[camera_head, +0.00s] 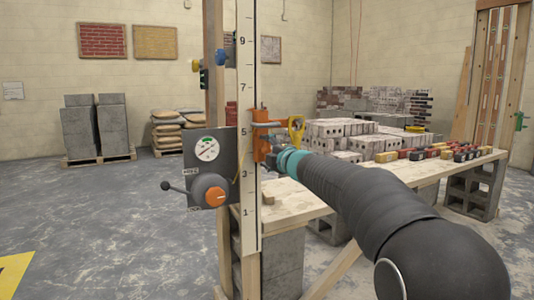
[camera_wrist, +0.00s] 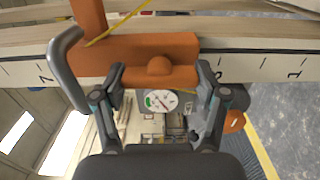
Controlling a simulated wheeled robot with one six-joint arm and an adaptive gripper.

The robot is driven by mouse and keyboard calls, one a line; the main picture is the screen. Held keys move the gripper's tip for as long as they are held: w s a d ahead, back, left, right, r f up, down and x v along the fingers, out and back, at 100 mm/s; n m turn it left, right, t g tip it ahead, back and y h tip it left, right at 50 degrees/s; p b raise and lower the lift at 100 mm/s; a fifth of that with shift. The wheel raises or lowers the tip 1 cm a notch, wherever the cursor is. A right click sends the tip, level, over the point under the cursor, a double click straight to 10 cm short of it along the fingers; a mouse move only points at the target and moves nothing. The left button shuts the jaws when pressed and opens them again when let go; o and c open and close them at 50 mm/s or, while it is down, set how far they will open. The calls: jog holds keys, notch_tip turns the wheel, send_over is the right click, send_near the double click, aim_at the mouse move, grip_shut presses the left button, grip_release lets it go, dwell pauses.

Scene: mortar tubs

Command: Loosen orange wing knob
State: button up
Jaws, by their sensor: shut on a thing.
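In the wrist view the orange wing knob (camera_wrist: 158,67) is a broad bar with a round hub, in front of an orange bracket. My gripper (camera_wrist: 160,78) is shut on it, with one finger at each end of the bar. The bracket (camera_wrist: 92,20) sits on a white marked rule (camera_wrist: 255,68). In the head view my gripper (camera_head: 277,160) reaches the orange bracket (camera_head: 261,125) on the upright rule (camera_head: 248,75) from the right. The wing knob cannot be made out clearly there.
A grey panel (camera_head: 222,160) with a dial and an orange-centred knob (camera_head: 212,193) is left of the rule. A grey curved handle (camera_wrist: 66,65) is close to my left finger.

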jog(key=o, duration=1.2)
jog(key=shift+c, duration=0.2)
jog(key=v, duration=1.2)
